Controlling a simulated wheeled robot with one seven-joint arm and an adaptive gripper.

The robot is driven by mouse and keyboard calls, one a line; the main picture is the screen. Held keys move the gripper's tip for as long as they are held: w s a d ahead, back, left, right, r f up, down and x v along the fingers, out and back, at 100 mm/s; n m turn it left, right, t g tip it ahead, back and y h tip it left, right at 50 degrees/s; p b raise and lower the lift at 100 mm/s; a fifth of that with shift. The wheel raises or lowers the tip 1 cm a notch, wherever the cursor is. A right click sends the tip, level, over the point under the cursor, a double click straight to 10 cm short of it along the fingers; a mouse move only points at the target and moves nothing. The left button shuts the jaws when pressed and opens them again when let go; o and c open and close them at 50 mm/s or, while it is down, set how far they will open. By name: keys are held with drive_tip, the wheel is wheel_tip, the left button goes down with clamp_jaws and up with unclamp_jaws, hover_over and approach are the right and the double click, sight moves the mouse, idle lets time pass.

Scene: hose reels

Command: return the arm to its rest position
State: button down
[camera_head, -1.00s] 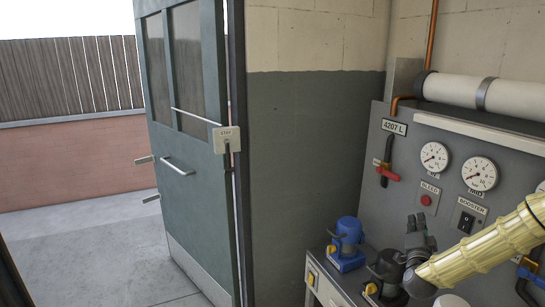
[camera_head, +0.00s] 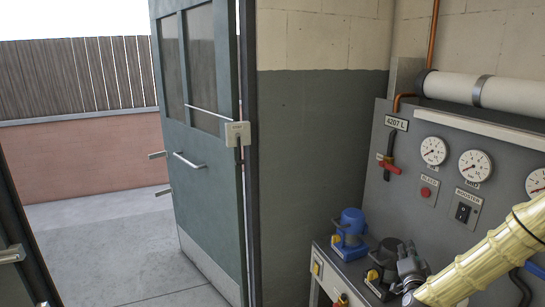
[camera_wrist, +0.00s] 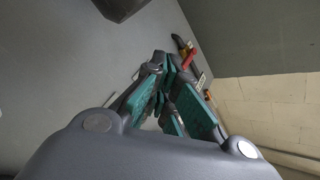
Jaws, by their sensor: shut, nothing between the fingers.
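My arm in its cream ribbed sleeve (camera_head: 482,262) reaches in from the lower right of the head view. My gripper (camera_head: 405,248) is at its end, just right of the black pump-like unit on the bench, overlapping the bench in the picture. In the wrist view my gripper (camera_wrist: 163,62) has its teal-padded fingers drawn together at the tips, with nothing between them. The grey panel (camera_head: 440,135) stands behind it; I cannot tell the exact gap.
A blue unit (camera_head: 350,228) and the black unit (camera_head: 383,262) stand on the bench. The panel carries a red-handled valve (camera_head: 389,166), gauges (camera_head: 434,150) and a booster switch (camera_head: 464,213). A green door (camera_head: 205,150) stands open at left, with clear paving (camera_head: 100,245) beyond.

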drive_tip(key=s+a+f+n+g+y, duration=0.25)
drive_tip(key=s+a+f, duration=0.3)
drive_tip(key=f, duration=0.35)
drive_tip(key=s+a+f+n+g+y+b, duration=0.1)
drive_tip(key=s+a+f+n+g, duration=0.15)
drive_tip(key=s+a+f, duration=0.4)
drive_tip(key=s+a+f+n+g+y, duration=0.2)
drive_tip(key=s+a+f+g, duration=0.15)
drive_tip(key=s+f, duration=0.5)
drive_tip(key=s+a+f+n+g, duration=0.1)
drive_tip(key=s+f+n+g, duration=0.1)
drive_tip(key=s, duration=0.8)
drive_tip(key=s+a+f+n+g, duration=0.2)
drive_tip(key=s+f+g, duration=0.2)
drive_tip(key=s, duration=0.5)
drive_tip(key=s+a+f+n+g+b, duration=0.1)
drive_tip(key=s+f, duration=0.4)
drive_tip(key=s, duration=0.5)
drive_tip(key=shift+s+a+n+g, duration=0.4)
drive_tip(key=shift+a+g, duration=0.1)
drive_tip(key=shift+g, duration=0.45)
drive_tip(key=shift+w+h, duration=0.1)
drive_tip(key=shift+h, duration=0.15)
